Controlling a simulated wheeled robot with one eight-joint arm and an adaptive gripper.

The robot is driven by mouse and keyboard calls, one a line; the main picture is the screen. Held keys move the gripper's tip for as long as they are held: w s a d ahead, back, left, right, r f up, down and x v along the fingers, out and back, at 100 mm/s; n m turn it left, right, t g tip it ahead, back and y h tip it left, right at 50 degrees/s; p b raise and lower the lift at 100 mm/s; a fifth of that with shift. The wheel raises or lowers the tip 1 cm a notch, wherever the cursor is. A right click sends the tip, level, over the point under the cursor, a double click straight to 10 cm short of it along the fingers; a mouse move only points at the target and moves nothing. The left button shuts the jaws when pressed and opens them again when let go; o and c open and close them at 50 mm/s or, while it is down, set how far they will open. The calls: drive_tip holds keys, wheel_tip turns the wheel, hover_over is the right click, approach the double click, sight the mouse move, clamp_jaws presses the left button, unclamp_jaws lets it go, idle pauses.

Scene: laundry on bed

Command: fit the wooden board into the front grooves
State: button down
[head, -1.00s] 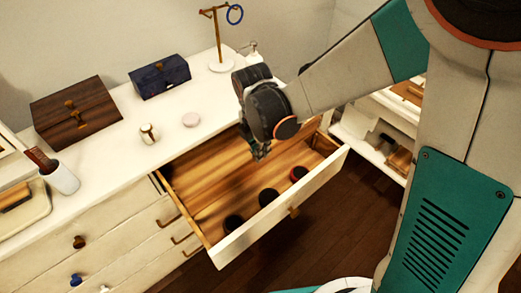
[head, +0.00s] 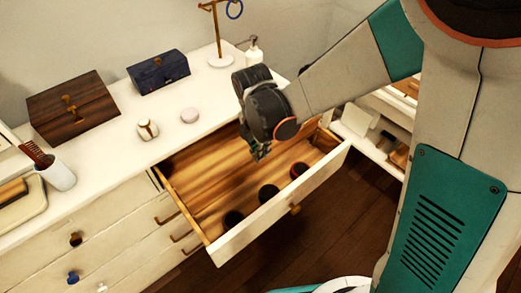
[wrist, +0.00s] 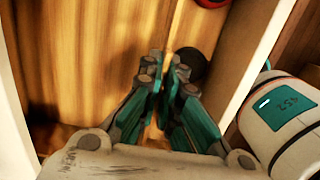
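The open drawer (head: 219,254) has a wood floor and a pale front wall; it also shows in the wrist view (wrist: 238,65). My gripper (head: 262,155) hangs over the drawer, pointing down. In the wrist view its teal fingers (wrist: 165,75) are close together, with a thin bright wood-coloured strip between them. I cannot tell whether that strip is the wooden board held edge-on or the floor seen through the gap. No separate board is clear in the head view. The front grooves are too small to make out.
On the dresser top are a brown box (head: 72,110), a blue box (head: 158,73) and a cup (head: 60,176). A white bottle (head: 253,52) stands behind the gripper.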

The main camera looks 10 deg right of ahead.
sight(261, 169)
drive_tip(key=shift+f+b, duration=0.9)
drive_tip(key=shift+f, duration=0.3)
drive_tip(key=shift+f, duration=2.4)
drive_tip(key=c, duration=1.7)
unclamp_jaws()
drive_tip(key=shift+s+a+r, duration=0.1)
drive_tip(key=shift+a+r, duration=0.05)
drive_tip(key=shift+r, duration=1.7)
drive_tip(key=shift+s+a+r, duration=0.1)
drive_tip(key=shift+a+r, duration=0.05)
drive_tip(key=shift+r, duration=1.7)
